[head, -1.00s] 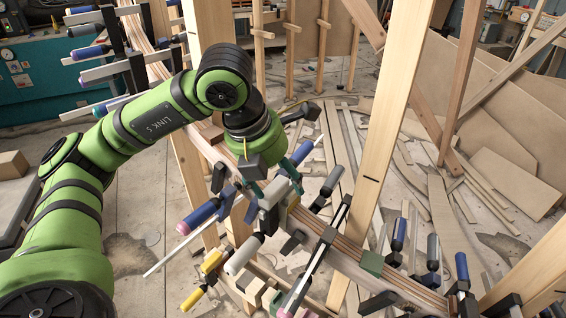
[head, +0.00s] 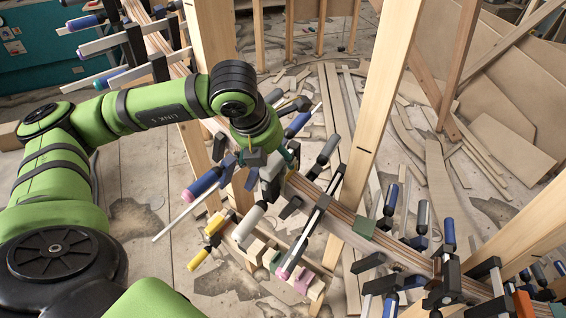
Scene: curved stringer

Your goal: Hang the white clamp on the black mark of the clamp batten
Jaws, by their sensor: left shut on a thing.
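My left gripper (head: 270,162) reaches down over the curved laminated stringer, shut on a clamp; its fingers partly hide the hold. A low batten (head: 262,246) with coloured blocks, including green and pink, lies below the stringer. I cannot make out a black mark on it. A short black mark (head: 360,148) shows on a wooden post. My right gripper is not in view.
Blue-handled clamps (head: 203,184) and yellow-handled clamps (head: 213,223) stick out left of my gripper. A long dark bar clamp (head: 308,232) crosses the stringer (head: 340,214) to the right. More clamps crowd the lower right. Wooden posts (head: 376,125) stand close by; offcuts litter the floor.

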